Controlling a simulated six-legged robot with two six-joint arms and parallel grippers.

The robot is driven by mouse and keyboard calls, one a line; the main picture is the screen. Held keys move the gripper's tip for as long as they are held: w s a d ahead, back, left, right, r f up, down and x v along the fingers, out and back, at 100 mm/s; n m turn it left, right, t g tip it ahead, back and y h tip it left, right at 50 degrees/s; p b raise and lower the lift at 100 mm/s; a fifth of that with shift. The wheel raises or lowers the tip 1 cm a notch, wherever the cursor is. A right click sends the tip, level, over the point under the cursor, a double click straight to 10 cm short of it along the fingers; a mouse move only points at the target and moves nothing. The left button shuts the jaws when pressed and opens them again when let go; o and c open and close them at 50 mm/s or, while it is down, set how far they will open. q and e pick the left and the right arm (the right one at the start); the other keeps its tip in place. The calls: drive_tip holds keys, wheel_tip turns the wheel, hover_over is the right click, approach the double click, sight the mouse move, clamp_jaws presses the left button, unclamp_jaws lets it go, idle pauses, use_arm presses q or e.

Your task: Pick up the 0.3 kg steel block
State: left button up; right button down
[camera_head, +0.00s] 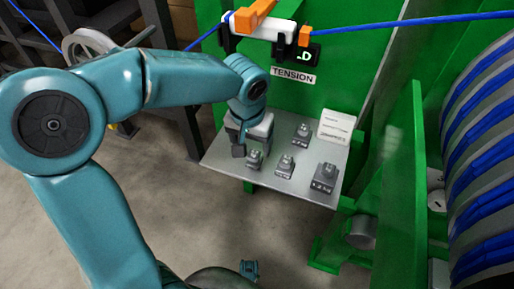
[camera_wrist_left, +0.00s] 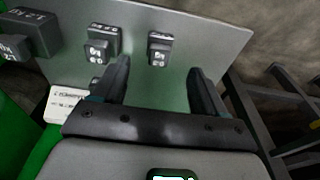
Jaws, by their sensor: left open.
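Several grey steel blocks with small knobs on top stand on a grey metal shelf (camera_head: 225,163). The leftmost small block (camera_head: 254,159) is probably the 0.3 kg one, but its label is not clearly readable; it also shows in the left wrist view (camera_wrist_left: 160,48). A slightly larger block (camera_head: 285,166) stands right of it, and shows in the left wrist view (camera_wrist_left: 102,42). My left gripper (camera_head: 240,140) points down at the shelf's left part, close to the leftmost block. In the left wrist view its fingers (camera_wrist_left: 158,85) are apart with nothing between them. My right gripper is out of view.
A 0.7 kg block (camera_head: 302,132) and a large 1.2 kg block (camera_head: 323,178) stand farther right. A white card (camera_head: 337,127) stands at the back right. A green panel (camera_head: 300,95) rises behind the shelf; a blue cable (camera_head: 400,25) runs above. A cable drum (camera_head: 485,160) is at right.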

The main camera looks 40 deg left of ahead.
sight(254, 154)
use_arm(q)
drive_tip(key=shift+w+a, duration=0.1)
drive_tip(key=shift+w, duration=0.15)
drive_tip(key=shift+f, duration=0.3)
drive_tip(key=f+b, duration=0.1)
drive_tip(key=f, duration=0.1)
drive_tip(key=f+b, duration=0.1)
drive_tip(key=f, duration=0.1)
drive_tip(key=w+f+b, duration=0.1)
drive_tip(key=f, duration=0.1)
drive_tip(key=shift+a+f+b, duration=0.1)
drive_tip(key=shift+f+b, duration=0.15)
drive_tip(key=shift+b, duration=0.05)
drive_tip(key=shift+r, duration=0.1)
clamp_jaws()
